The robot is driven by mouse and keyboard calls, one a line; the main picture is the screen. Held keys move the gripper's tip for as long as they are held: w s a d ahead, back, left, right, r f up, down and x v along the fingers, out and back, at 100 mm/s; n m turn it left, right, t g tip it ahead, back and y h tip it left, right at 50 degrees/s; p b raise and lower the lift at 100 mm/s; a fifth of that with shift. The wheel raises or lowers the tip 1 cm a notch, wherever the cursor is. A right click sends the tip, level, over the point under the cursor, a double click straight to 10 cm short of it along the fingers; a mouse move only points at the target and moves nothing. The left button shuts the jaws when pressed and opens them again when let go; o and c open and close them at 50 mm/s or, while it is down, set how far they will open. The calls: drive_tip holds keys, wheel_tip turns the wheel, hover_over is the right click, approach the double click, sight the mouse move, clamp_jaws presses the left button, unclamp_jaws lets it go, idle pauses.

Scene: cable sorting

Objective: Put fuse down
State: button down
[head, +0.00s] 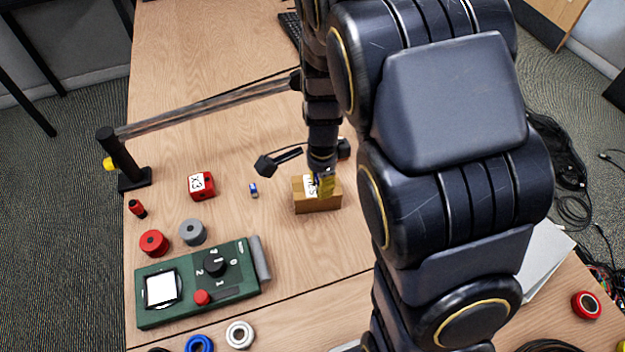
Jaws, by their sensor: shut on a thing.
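My gripper (323,178) points down at the tan box (319,205), which has a white label with dark print. It is shut on a small yellowish piece (327,187), which I take to be the fuse. The piece shows just in front of the box's label, and its upper part is hidden by the fingers. I cannot tell whether it touches the box or is held just above it. A small blue and white cylinder (253,190) lies alone on the table to the left of the box.
A red cube marked X3 (202,185), a red ring (154,243) and a grey ring (193,232) stand to the left. A green panel (185,312) with knob and buttons is at the front left. A black post (121,157) carries a long bar. The wooden table (205,65) is clear at the back.

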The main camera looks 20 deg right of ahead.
hover_over(312, 187)
drive_tip(key=f, duration=0.7)
drive_tip(key=shift+s, duration=0.2)
drive_tip(key=shift+w+f, duration=0.2)
drive_tip(key=shift+f, duration=1.5)
drive_tip(key=c, duration=1.1)
unclamp_jaws()
drive_tip(key=shift+f, duration=0.15)
